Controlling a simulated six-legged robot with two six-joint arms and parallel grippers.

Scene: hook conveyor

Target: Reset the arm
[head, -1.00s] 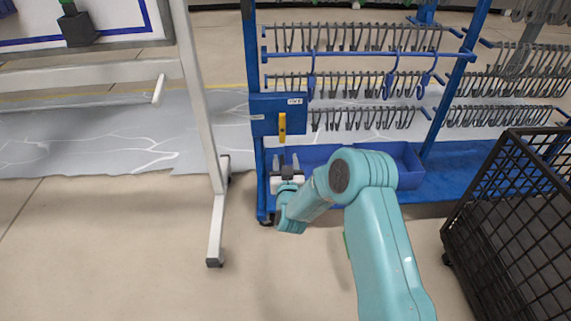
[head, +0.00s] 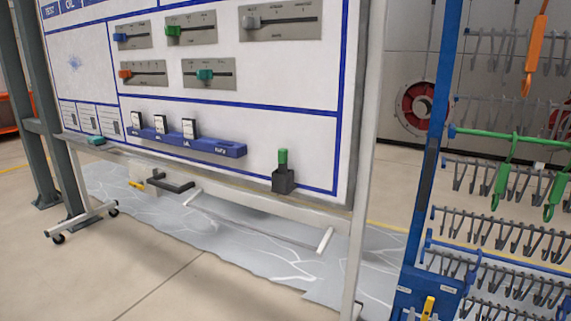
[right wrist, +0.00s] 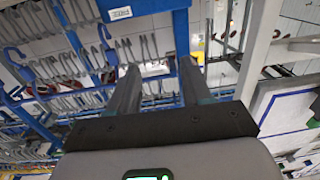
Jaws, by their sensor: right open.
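My right gripper (right wrist: 158,72) shows in the right wrist view with its two dark fingers apart and nothing between them. It points toward the blue hook rack (right wrist: 92,10), whose frame and hooks fill the left and middle of that view. In the head view the rack's blue post (head: 432,150) stands at the right, and I cannot make out my right arm there. My left gripper is in neither view.
A white board (head: 250,75) with sliders stands at the left on a wheeled frame. Its pale leg (head: 365,150) is close to the rack. Green hooks (head: 503,180) and an orange hook (head: 537,42) hang on the rack. The floor (head: 120,260) in front is clear.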

